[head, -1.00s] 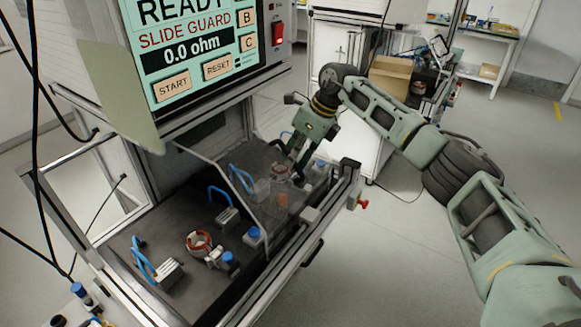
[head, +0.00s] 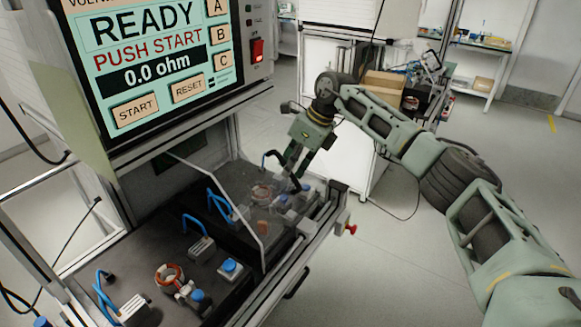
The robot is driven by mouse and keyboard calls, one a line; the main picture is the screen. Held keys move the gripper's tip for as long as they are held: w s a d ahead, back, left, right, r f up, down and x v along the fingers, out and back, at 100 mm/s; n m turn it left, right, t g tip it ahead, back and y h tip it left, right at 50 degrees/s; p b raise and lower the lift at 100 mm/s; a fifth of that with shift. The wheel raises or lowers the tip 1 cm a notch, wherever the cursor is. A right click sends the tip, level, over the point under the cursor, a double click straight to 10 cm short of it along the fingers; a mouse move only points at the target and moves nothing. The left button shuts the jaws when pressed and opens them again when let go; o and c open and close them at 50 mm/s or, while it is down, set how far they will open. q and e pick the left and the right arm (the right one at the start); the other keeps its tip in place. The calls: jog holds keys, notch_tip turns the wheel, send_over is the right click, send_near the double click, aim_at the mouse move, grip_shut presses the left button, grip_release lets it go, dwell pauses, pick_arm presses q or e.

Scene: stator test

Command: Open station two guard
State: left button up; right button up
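The clear guard panel (head: 245,205) stands over the far, right-hand test nest, with a stator-like ring (head: 262,192) seen through it. The near, left-hand nest is uncovered and holds a copper-coloured ring stator (head: 168,277). My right gripper (head: 293,176) is at the far right end of the guard area, pointing down. Its two fingers look apart with nothing seen between them; whether they touch the guard is too small to tell. A dark curved handle-like part (head: 271,157) is just left of the fingers. My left gripper is not in view.
The test screen (head: 150,60) reads READY, PUSH START, 0.0 ohm. A red switch (head: 257,49) is beside it. Blue-topped buttons (head: 230,267) and blue cable loops (head: 219,203) stand on the bench. A cardboard box (head: 384,82) is behind.

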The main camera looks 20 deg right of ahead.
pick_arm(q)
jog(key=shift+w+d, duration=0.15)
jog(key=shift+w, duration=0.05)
pick_arm(e)
jog(key=shift+w+d, duration=0.1)
jog(key=shift+d, duration=0.05)
jog(key=v, duration=1.2)
jog(key=shift+r, duration=0.1)
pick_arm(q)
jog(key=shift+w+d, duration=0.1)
